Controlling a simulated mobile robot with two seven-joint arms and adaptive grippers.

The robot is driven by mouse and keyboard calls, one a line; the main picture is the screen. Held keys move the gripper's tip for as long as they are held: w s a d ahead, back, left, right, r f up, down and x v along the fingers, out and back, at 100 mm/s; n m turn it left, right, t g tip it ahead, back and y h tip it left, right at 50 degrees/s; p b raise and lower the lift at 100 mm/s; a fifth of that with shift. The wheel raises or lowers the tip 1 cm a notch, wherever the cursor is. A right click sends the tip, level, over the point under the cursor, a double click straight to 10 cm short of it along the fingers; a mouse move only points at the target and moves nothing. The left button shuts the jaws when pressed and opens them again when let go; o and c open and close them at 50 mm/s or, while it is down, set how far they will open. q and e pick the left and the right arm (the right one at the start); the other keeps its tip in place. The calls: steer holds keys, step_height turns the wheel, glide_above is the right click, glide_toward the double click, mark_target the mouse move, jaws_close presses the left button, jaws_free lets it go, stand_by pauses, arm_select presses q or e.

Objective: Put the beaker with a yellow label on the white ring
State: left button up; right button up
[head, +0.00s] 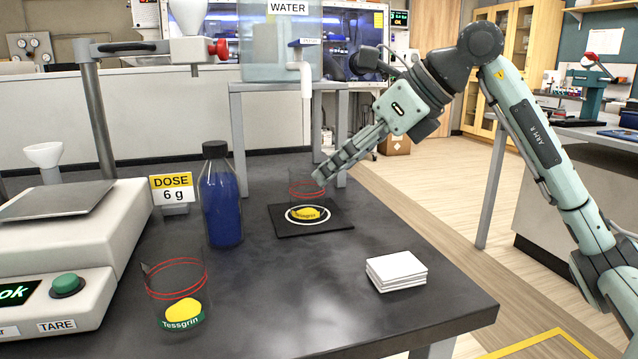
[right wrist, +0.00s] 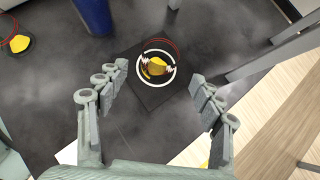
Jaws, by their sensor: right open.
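The beaker with a yellow label (head: 306,211) is clear glass with red lines and stands upright on the white ring (head: 289,219), on a black square mat (head: 332,222). In the right wrist view the beaker (right wrist: 154,67) shows inside the ring (right wrist: 140,70), with yellow stuff in it. My right gripper (head: 322,176) is open and empty, just behind and to the right of the beaker's rim. In the right wrist view its fingers (right wrist: 158,76) are spread, with the beaker ahead of the gap. I cannot tell whether a finger touches it. My left gripper is out of view.
A similar beaker with a green label (head: 183,322) stands at the front left. A blue bottle (head: 221,200), a DOSE sign (head: 171,188) and a scale (head: 70,240) are on the left. White tiles (head: 396,270) lie front right. A grey stand leg (head: 238,140) rises behind the mat.

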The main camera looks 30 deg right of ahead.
steer(key=shift+v, duration=1.8)
